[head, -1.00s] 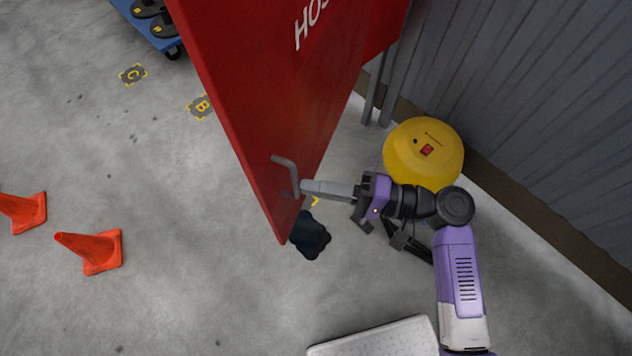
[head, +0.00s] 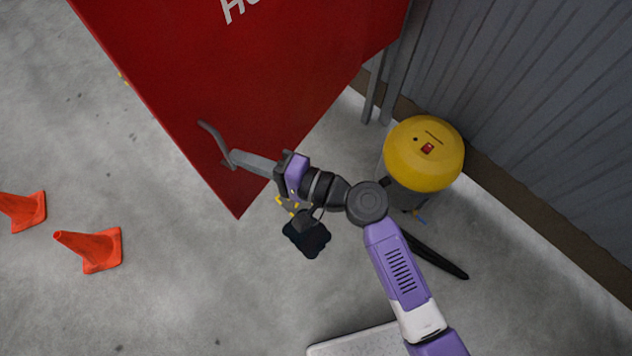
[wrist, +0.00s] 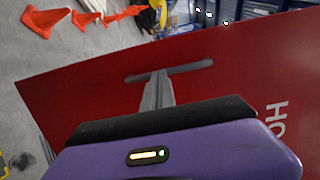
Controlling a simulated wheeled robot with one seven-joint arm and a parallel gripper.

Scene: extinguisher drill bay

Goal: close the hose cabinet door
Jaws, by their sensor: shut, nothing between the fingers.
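The red hose cabinet door (head: 270,90), with white lettering, stands swung out across the top of the head view, its free lower corner over the floor. It fills much of the wrist view (wrist: 90,95). A grey bar handle (head: 212,138) is on its face near the free edge. It also crosses the wrist view (wrist: 190,67). My gripper (head: 236,161) is shut and empty, its fingertips at the handle's lower end in the head view. I cannot tell whether they touch the handle or the door face. The cabinet body is out of view.
A yellow-topped bin (head: 424,152) stands by the grey corrugated wall (head: 540,110), right of my arm. A dark object (head: 307,238) lies on the floor below the gripper.

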